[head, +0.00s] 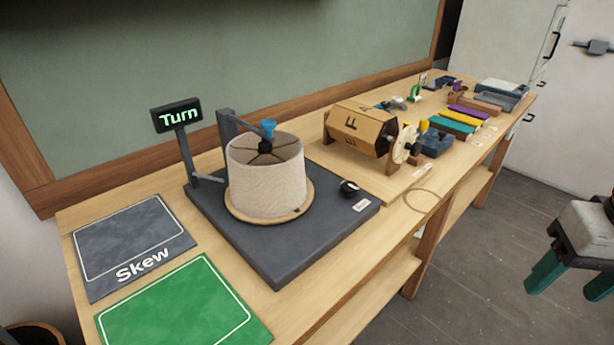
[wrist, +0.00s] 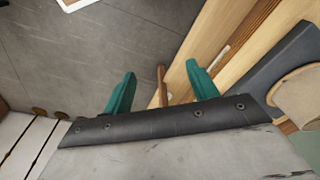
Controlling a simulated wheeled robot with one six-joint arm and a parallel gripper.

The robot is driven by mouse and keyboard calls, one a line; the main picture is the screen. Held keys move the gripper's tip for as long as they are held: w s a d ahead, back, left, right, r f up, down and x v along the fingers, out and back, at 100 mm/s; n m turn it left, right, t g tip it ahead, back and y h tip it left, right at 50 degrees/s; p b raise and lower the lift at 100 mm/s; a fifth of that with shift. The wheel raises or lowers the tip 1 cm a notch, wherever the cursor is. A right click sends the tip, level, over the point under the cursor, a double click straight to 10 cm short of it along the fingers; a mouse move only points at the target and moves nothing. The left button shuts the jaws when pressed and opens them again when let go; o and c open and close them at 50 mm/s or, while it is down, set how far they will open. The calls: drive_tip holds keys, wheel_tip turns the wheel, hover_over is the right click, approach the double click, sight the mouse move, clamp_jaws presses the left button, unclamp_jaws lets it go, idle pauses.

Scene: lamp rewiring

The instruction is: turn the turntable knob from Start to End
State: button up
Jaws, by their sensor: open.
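The turntable base (head: 280,260) is a dark grey slab on the bench, with a round wooden disc (head: 240,212) on it. A cream lampshade (head: 266,180) stands upright on the disc. A small black knob (head: 348,187) sits at the base's right side, near a small white label (head: 361,206). I cannot read Start or End marks. My gripper (head: 572,280) is open and empty at the right edge of the head view, over the floor and well apart from the knob. In the wrist view, its teal fingers are spread; part of the base (wrist: 275,70) shows at right, with the knob not visible.
A sign reading "Turn" (head: 178,115) stands behind the base, beside a grey bracket arm (head: 228,128). A grey "Skew" mat (head: 130,240) and a green mat (head: 185,310) lie at left. A wooden drum (head: 360,128) stands right of the base. The floor (head: 470,255) before the bench is clear.

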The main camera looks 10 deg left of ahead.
drive_tip(key=w+a+r+m+y, duration=0.15)
drive_tip(key=w+a+m, duration=0.25)
drive_tip(key=w, duration=0.6)
drive_tip(key=m+g+y, duration=0.2)
drive_tip(key=m+y, duration=0.1)
drive_tip(key=m, duration=0.9)
approach(350, 185)
drive_tip(key=x, duration=0.8)
drive_tip(key=shift+s+a+f, duration=0.1)
drive_tip(key=shift+a+f, duration=0.05)
drive_tip(key=shift+f, duration=0.1)
drive_tip(key=c, duration=1)
